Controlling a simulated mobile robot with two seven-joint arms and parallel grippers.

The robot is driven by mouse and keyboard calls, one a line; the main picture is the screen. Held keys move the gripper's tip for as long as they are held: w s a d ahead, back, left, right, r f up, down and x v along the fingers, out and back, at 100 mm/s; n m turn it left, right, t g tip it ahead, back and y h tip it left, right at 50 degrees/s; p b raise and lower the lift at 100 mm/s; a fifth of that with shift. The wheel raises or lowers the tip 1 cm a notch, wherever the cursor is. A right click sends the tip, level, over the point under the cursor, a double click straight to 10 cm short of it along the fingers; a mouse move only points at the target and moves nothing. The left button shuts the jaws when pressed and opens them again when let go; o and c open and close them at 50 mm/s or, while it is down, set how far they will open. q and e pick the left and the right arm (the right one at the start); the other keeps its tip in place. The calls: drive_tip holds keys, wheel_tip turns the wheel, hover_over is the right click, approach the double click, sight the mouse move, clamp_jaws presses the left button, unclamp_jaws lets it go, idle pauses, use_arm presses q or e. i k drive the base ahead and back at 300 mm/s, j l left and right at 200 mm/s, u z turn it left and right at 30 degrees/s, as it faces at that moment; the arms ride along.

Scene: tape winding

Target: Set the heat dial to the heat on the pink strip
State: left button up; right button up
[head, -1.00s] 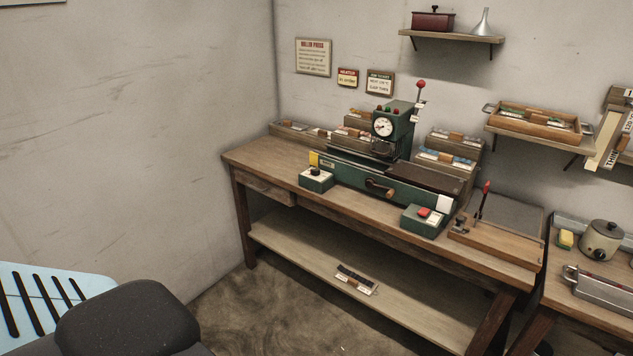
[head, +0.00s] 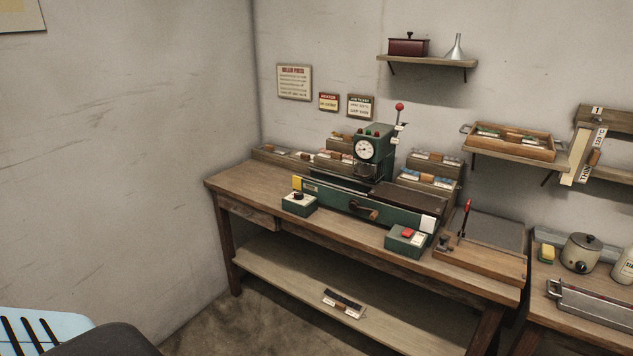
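The green press (head: 372,168) stands on a wooden workbench (head: 242,184) against the back wall, with a round white gauge (head: 367,149) on its head. A small green box with a black knob (head: 298,195) sits at the bench's front left; its markings are too small to read. Another green box with a red button (head: 407,233) sits at the front right. No pink strip can be made out for certain at this distance. Neither gripper is in view.
A wooden tray of strips (head: 512,143) rests on a wall shelf to the right. Small signs (head: 294,82) hang on the wall. A second bench with a pot (head: 580,253) stands at the right. A light blue slatted piece (head: 40,331) is at lower left. Floor before the bench looks clear.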

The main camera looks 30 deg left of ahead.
sight(298, 195)
drive_tip(key=i+j+u, duration=0.5)
drive_tip(key=i+j, duration=0.9)
drive_tip(key=i, duration=0.1)
